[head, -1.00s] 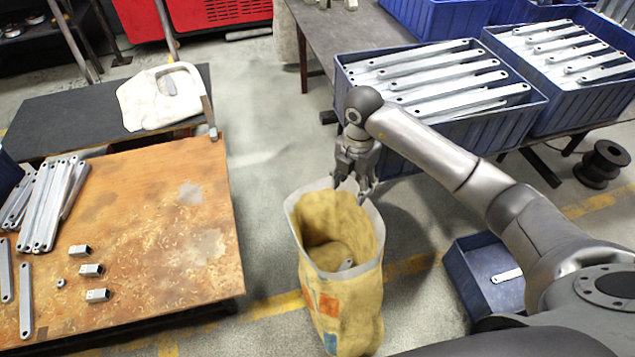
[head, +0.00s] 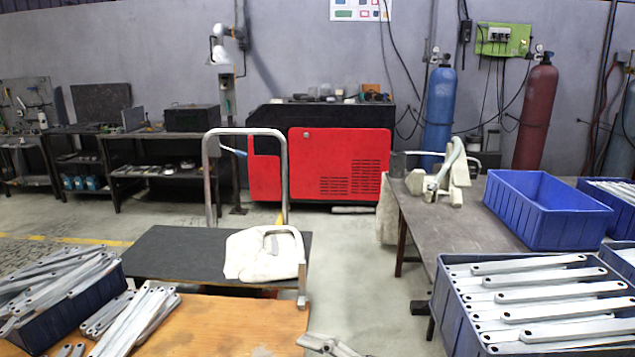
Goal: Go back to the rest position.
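My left gripper is not in view. The yellow bag is out of view.
A wooden table (head: 240,318) with metal brackets (head: 135,322) is at lower left. A blue crate of brackets (head: 455,315) is at lower right. A grey table (head: 450,226) carries an empty-looking blue bin (head: 545,215). Floor (head: 345,275) is clear between.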

